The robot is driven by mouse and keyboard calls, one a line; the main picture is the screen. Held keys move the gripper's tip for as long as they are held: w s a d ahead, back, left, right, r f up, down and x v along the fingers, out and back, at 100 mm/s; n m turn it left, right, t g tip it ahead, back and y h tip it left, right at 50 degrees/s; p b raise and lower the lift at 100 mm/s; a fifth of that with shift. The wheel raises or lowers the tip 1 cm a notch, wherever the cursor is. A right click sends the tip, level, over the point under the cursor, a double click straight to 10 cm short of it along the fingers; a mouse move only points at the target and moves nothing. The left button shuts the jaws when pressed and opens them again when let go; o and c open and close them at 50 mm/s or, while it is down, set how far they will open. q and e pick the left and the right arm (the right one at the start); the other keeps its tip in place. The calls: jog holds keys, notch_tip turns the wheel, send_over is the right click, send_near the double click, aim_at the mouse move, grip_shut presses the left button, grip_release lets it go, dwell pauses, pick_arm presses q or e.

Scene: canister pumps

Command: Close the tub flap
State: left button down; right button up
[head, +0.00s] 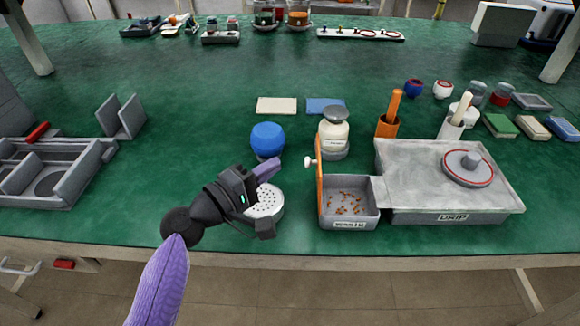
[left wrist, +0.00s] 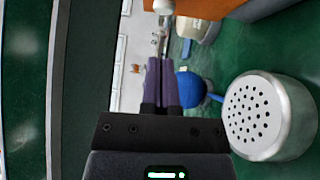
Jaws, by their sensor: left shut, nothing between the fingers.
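The grey tub (head: 349,224) stands at the front of the table with small orange-brown bits inside. Its orange flap (head: 319,183) stands upright, nearly edge-on, along the tub's left side, so the tub is open on top. A white knob (head: 309,162) sticks out to the left from the flap. My left gripper (head: 268,170) is left of the flap, apart from it, with its purple fingers shut and empty. In the left wrist view the shut fingers (left wrist: 161,82) point toward the white knob (left wrist: 163,7), and part of the orange flap (left wrist: 262,8) shows at the top. My right gripper is not in view.
A white perforated-top round canister (head: 268,203) stands beside and partly behind my left gripper. A blue round jar (head: 267,139) and a cream pump bottle (head: 333,133) stand farther back. A grey DRIP tray (head: 410,166) adjoins the tub's right.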

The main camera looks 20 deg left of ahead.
pick_arm(q)
jog(key=d, duration=0.3)
jog(key=shift+w+d, duration=0.25)
jog(key=shift+w, duration=0.1)
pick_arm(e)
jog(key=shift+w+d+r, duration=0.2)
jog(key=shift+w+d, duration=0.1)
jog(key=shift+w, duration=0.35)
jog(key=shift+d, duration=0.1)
pick_arm(q)
jog(key=shift+r, duration=0.1)
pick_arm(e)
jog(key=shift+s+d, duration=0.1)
